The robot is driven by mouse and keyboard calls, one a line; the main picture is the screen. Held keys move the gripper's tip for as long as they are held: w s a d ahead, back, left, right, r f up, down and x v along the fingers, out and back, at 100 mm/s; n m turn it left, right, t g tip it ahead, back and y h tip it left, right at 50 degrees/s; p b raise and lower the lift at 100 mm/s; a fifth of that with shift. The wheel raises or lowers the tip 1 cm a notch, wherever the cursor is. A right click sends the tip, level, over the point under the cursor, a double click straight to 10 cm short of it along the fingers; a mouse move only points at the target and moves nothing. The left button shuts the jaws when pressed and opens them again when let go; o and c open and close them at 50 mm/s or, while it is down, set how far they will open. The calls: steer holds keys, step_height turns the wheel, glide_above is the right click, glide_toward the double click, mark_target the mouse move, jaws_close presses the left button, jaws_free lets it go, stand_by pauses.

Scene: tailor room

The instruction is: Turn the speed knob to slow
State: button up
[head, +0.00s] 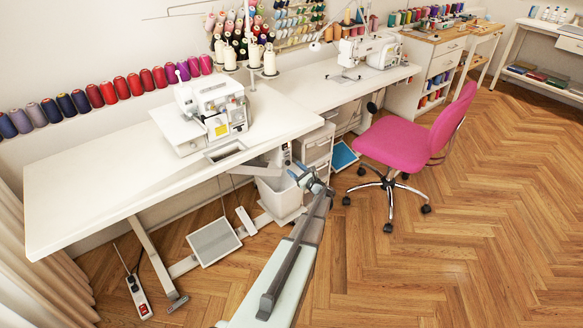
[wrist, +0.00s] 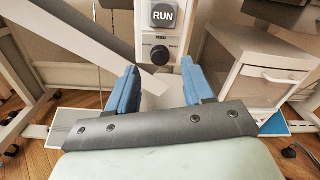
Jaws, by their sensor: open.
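The speed knob (wrist: 160,55) is a round dark dial on a light control panel (wrist: 143,40), with small markings too fine to read. A grey RUN button (wrist: 163,15) sits above it. In the head view the control box (head: 286,153) hangs under the table edge; its knob is too small to make out. My gripper (wrist: 159,68) is open, its two blue fingers apart. The knob shows between the fingertips and beyond them, and nothing is held. In the head view my gripper (head: 305,173) is just right of and below the control box.
The white sewing table (head: 100,190) extends above and left of the box. A white drawer unit (wrist: 262,85) stands close on the right, and a white bin (head: 279,197) is below. A pink chair (head: 405,143) stands further right. A foot pedal (head: 214,242) lies on the floor.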

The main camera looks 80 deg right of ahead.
mark_target(289, 164)
steer(key=shift+x, duration=1.75)
jaws_close()
